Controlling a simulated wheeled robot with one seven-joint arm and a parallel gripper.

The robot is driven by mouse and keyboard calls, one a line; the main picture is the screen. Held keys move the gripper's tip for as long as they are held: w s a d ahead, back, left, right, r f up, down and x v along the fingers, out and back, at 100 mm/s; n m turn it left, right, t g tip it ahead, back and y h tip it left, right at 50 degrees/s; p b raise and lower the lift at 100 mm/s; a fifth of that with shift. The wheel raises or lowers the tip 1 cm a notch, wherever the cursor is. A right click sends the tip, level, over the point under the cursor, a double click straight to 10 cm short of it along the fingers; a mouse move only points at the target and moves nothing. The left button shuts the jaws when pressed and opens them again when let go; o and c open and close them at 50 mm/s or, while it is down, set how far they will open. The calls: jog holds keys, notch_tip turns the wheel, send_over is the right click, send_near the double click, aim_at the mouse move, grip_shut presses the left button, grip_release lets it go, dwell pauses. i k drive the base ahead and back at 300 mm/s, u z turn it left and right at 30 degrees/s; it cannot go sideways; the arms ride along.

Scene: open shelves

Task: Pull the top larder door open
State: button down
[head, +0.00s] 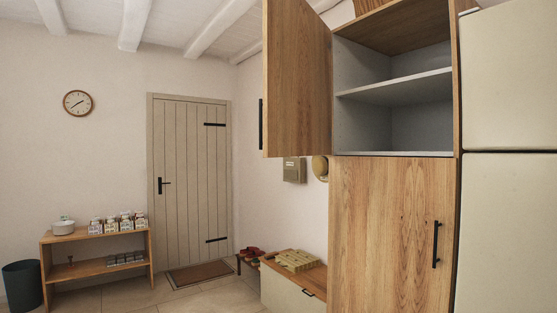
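The top larder door (297,80) is a wooden panel that stands wide open, swung out to the left of the tall larder. Its black bar handle (261,124) shows edge-on at the door's left edge. Behind it the upper compartment is exposed, with grey walls and one grey shelf (400,88), and it looks empty. The lower larder door (385,235) is shut and has a vertical black handle (435,244) near its right edge. My gripper is not in view.
A cream fridge-like cabinet (508,230) stands right of the larder. A low bench (290,287) with a slatted item stands to the left. Farther back are a plank door (190,190), a wooden rack (97,267) and a dark bin (22,286). Floor between looks clear.

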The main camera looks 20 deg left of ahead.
aim_at(295, 107)
jog(key=u, duration=0.1)
jog(key=i, duration=1)
jog(key=z, duration=0.1)
